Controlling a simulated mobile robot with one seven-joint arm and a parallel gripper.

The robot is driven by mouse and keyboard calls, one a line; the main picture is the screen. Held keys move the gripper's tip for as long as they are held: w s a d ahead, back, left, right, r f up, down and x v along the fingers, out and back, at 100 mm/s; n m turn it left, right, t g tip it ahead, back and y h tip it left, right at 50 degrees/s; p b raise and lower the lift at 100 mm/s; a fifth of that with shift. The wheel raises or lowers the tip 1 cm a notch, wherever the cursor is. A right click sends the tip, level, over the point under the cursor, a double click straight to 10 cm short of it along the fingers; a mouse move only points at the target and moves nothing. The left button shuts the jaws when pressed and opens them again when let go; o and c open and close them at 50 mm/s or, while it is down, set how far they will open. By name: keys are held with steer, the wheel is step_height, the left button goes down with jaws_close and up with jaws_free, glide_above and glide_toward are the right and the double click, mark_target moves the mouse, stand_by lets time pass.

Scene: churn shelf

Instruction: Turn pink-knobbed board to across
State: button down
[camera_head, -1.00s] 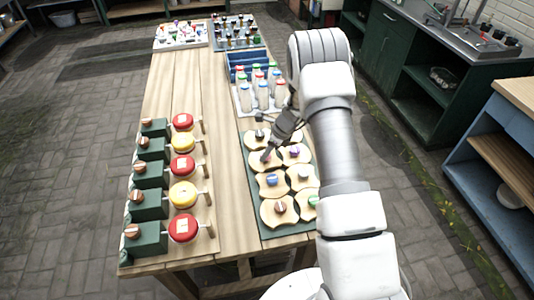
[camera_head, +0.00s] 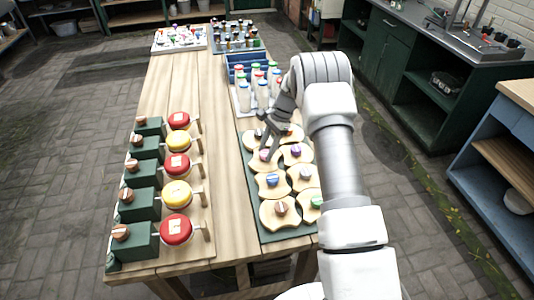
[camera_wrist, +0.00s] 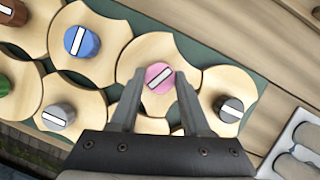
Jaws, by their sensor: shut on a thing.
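The pink-knobbed board (camera_wrist: 148,54) is a pale wooden plate with a waisted outline, lying on a dark green panel (camera_wrist: 112,12). Its pink knob (camera_wrist: 159,76) carries a white bar that runs slantwise in the wrist view. In the head view the pink knob (camera_head: 264,155) shows just below my gripper (camera_head: 266,142). In the wrist view my gripper (camera_wrist: 158,84) has one finger on each side of the pink knob and is shut on it. The board's lower part is hidden behind the gripper in the wrist view.
Neighbouring boards with a blue knob (camera_wrist: 82,42), a grey knob (camera_wrist: 58,117) and a dark knob (camera_wrist: 229,108) lie close around. A tray of bottles (camera_head: 262,96) stands behind the panel. Red and yellow discs on green blocks (camera_head: 140,174) line the table's left side.

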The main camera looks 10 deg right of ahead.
steer(key=n+b, duration=0.1)
steer(key=n, duration=0.1)
steer(key=n+g+h, duration=0.1)
steer(key=n, duration=0.1)
steer(key=shift+w+n+g+b, duration=0.1)
steer(key=shift+n+g+b, duration=0.2)
steer(key=shift+n+b, duration=0.1)
stand_by(0.5)
steer(key=shift+c, duration=1.9)
jaws_free()
